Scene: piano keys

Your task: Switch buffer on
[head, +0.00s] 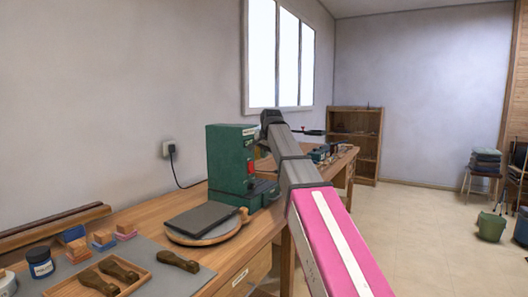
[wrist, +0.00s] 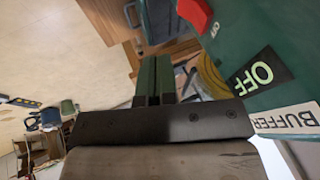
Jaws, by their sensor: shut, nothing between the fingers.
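The buffer is the green machine (head: 228,160) on the workbench by the wall, in the middle of the head view. A small red part (head: 250,167) shows on its front. In the wrist view its green housing (wrist: 285,35) fills the upper right, with a black "OFF" sign (wrist: 262,73), a white "BUFFER" label (wrist: 288,119) and a red piece (wrist: 195,14). My gripper (wrist: 156,62) is shut and empty, beside the housing and left of the sign. I see no contact with the red piece. The arm hides part of the machine's right side in the head view.
A round wooden board with a dark slab (head: 201,218) lies in front of the machine. A cable runs to a wall socket (head: 169,148).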

